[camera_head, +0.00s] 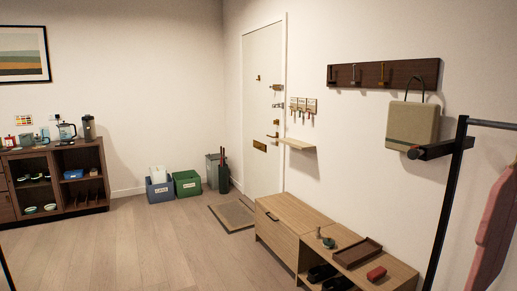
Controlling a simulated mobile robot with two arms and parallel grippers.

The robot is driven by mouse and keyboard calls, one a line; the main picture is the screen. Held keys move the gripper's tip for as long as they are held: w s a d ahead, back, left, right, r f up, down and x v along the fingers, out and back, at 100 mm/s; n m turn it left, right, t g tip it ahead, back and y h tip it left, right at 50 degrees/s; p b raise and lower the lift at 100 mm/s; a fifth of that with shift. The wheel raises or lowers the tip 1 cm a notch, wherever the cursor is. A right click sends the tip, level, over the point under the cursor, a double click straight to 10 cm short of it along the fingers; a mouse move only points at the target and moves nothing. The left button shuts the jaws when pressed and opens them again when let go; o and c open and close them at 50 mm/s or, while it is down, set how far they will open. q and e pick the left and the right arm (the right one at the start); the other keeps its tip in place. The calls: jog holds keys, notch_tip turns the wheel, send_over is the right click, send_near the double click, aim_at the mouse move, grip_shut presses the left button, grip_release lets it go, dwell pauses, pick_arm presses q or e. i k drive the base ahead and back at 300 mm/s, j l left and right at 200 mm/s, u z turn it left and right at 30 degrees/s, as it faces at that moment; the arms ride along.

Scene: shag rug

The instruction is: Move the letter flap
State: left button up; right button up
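The door looks shut. Neither of my grippers is in view.
A doormat (233,215) lies before the door. A wooden bench (290,220) with shoes stands along the right wall. A small shelf (297,144) juts out beside the door. Bins (187,184) stand left of it. The wooden floor (130,250) is clear.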

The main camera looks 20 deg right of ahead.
aim_at(257, 145)
jog(key=i+u, duration=0.4)
jog(key=i, duration=1.6)
jog(key=i+z, duration=0.1)
jog(key=i, duration=0.95)
jog(key=i+j, duration=0.2)
jog(key=i, duration=0.9)
jog(key=i+l+z, duration=0.2)
jog(key=i+z, duration=0.15)
jog(key=i, duration=0.75)
jog(key=i+j+z, duration=0.1)
jog(key=i+z, duration=0.25)
jog(key=i, duration=0.8)
jog(key=i+u, duration=0.2)
jog(key=i, duration=1.5)
